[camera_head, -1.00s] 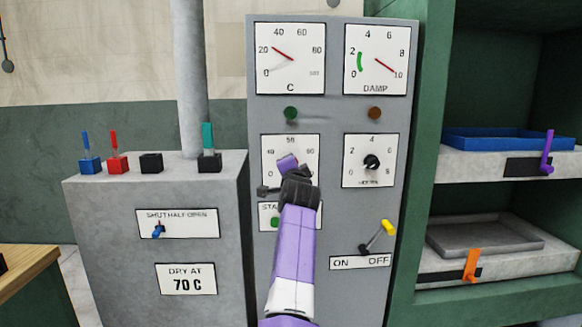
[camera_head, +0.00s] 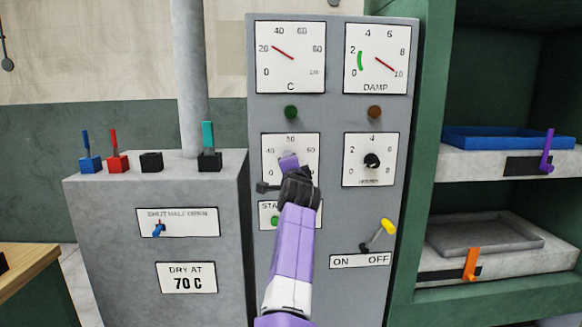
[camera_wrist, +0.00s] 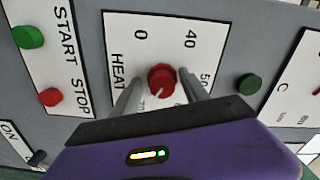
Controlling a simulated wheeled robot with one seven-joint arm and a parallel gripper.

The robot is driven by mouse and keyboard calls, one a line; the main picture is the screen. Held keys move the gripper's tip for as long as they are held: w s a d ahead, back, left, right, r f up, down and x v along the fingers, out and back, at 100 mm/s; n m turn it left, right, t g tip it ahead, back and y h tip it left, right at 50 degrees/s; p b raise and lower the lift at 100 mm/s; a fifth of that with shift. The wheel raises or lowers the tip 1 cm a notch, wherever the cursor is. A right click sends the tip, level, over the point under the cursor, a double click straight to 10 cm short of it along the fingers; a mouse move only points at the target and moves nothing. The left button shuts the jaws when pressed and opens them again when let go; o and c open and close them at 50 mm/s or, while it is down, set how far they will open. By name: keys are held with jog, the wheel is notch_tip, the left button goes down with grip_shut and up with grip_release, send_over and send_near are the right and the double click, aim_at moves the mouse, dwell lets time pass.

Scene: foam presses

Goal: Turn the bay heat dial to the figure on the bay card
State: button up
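The bay card (camera_head: 187,278) on the grey block at left reads "DRY AT 70 C". The heat dial is a red round knob (camera_wrist: 162,77) on a white plate marked HEAT (camera_wrist: 128,40), with 0, 40 and 50 readable. A pale mark shows at the knob's lower edge; the figure by it is partly hidden. My gripper (camera_wrist: 161,84) has its fingers on either side of the knob, with narrow gaps seeming to show. In the head view my gripper (camera_head: 289,165) covers the knob and the lower part of its plate.
The START button (camera_wrist: 28,37) and STOP button (camera_wrist: 50,97) are close to the heat plate. A second dial (camera_head: 372,161), an ON/OFF lever (camera_head: 387,228) and two gauges share the panel. Shelves with a blue tray (camera_head: 505,138) and a grey tray (camera_head: 485,237) stand at right.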

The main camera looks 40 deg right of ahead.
jog(key=shift+r, duration=0.1)
jog(key=v, duration=0.7)
jog(key=shift+s+a, duration=0.2)
jog(key=shift+s, duration=0.15)
dwell(0.4)
